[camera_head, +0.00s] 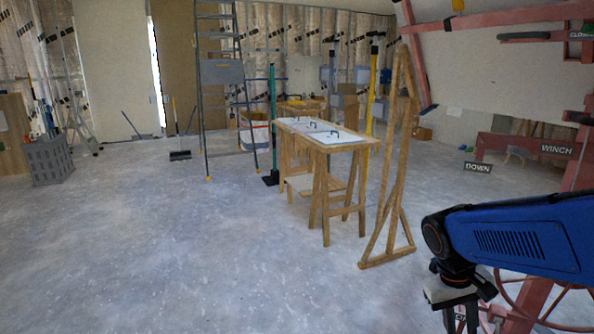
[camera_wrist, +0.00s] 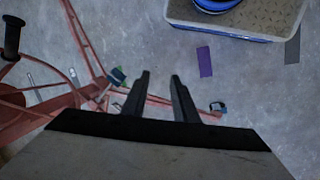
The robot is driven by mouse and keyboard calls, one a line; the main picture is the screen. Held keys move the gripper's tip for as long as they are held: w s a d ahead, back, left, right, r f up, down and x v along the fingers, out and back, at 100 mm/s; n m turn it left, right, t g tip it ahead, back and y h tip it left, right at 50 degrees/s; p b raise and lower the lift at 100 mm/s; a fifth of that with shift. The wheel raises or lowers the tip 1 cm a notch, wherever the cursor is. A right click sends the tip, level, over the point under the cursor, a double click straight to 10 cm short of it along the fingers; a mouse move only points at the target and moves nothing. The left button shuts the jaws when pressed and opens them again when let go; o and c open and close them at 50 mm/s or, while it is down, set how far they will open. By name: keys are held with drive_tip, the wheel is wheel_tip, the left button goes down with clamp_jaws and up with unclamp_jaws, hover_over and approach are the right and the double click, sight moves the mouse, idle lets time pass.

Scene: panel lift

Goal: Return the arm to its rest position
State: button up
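My blue arm (camera_head: 520,238) reaches in from the right edge in the head view, with its wrist bent down. My gripper points at the floor; in the wrist view its two black fingers (camera_wrist: 160,78) stand apart with nothing between them. In the head view the gripper (camera_head: 462,318) is partly cut off by the bottom edge. The red panel lift (camera_head: 578,165) stands at the right, partly behind my arm, with WINCH and DOWN labels. In the wrist view its red tubes (camera_wrist: 85,45) and a black handle (camera_wrist: 13,37) lie left of the fingers.
A wooden work table (camera_head: 320,138) and a wooden A-shaped stand (camera_head: 390,160) are ahead. A stepladder (camera_head: 222,75) stands farther back. In the wrist view a tray (camera_wrist: 240,30) holding a blue round thing is at upper right.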

drive_tip(key=s+a+r+t+y, duration=0.3)
drive_tip(key=s+a+r+t, duration=0.3)
drive_tip(key=s, duration=0.1)
drive_tip(key=shift+s+a, duration=0.2)
drive_tip(key=shift+a, duration=0.15)
idle(1.1)
